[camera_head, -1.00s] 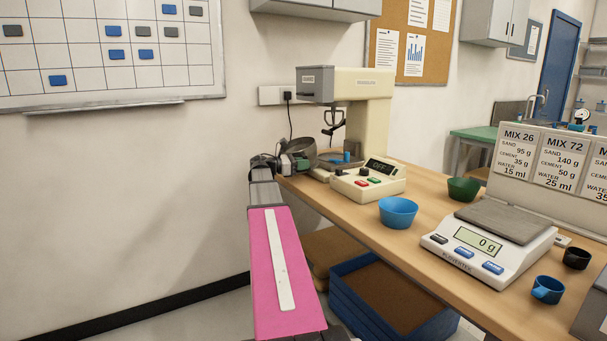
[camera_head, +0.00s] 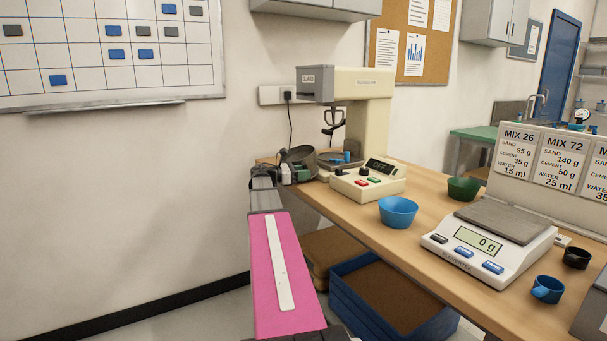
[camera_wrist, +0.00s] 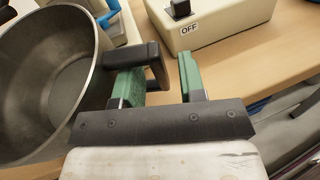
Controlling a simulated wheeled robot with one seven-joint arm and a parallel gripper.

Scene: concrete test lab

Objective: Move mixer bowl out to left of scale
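The mixer bowl (camera_head: 298,155) is a dark grey metal bowl at the far left end of the bench, beside the mixer's base. In the wrist view the bowl (camera_wrist: 62,75) fills the left side, with its black handle (camera_wrist: 157,66) pointing towards my fingers. My gripper (camera_wrist: 158,82) is open: its two green fingers stand apart around the handle's end, with a gap to the right finger. In the head view my gripper (camera_head: 290,173) is small and partly hidden at the bowl's near side. The white scale (camera_head: 490,240) reads 0 g, at the right.
The cream mixer (camera_head: 370,110) and its control box (camera_head: 368,182) stand right of the bowl. A blue bowl (camera_head: 398,211) stands between control box and scale, and a green bowl (camera_head: 463,189) behind. Bare bench top (camera_head: 345,210) lies in front of the control box.

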